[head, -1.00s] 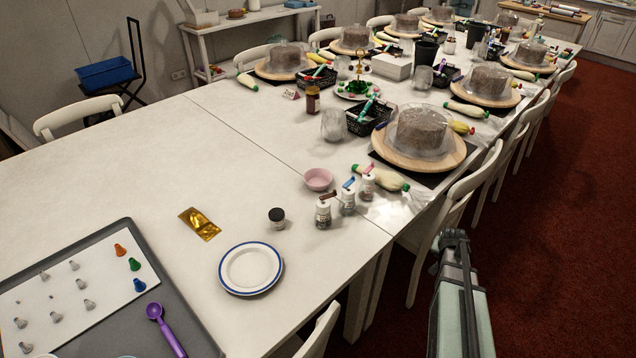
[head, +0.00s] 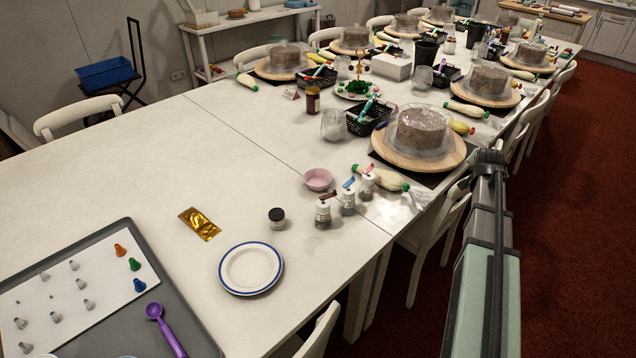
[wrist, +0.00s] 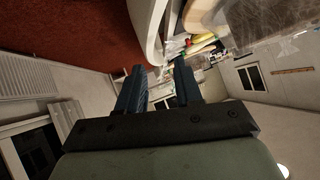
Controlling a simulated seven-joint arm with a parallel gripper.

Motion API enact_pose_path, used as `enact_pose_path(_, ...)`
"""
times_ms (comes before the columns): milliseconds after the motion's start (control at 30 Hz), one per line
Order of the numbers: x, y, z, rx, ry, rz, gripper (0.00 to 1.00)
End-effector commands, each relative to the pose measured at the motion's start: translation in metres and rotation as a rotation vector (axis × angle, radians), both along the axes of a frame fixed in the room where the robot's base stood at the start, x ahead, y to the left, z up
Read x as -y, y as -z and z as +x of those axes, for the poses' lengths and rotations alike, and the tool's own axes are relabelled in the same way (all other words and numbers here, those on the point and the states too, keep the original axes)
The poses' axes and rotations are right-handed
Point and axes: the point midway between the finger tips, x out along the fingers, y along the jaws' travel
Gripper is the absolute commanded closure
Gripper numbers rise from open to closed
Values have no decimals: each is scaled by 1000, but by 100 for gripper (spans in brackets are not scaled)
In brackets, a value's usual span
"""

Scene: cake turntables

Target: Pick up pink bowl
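The pink bowl (head: 318,179) is small and round and stands upright on the white table, left of several small bottles. My gripper (head: 487,156) is at the right in the head view, beyond the table's right edge and near a covered cake, well apart from the bowl. In the wrist view, my gripper (wrist: 160,90) shows two dark fingers spread apart with nothing between them. The bowl does not show in the wrist view.
Airbrush bottles (head: 347,200) stand just right of the bowl, with a piping bag (head: 380,178) behind them. A covered cake (head: 421,131) sits on a wooden turntable (head: 390,152). A dark jar (head: 277,217) and white plate (head: 251,269) are nearer. Chairs (head: 437,235) line the right edge.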

Motion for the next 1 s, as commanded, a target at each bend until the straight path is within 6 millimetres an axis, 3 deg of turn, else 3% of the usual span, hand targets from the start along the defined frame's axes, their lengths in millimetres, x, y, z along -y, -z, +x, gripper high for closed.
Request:
enact_pose_path(233, -109, -5, 26, -54, -84, 104, 65)
enact_pose_path(467, -229, -4, 33, -144, -172, 209, 65)
enact_pose_path(700, -351, -5, 19, -256, -261, 299, 65)
enact_pose_path(800, -394, -6, 9, -300, -293, 326, 65)
enact_pose_path(1000, -450, -7, -9, -365, -333, 359, 65)
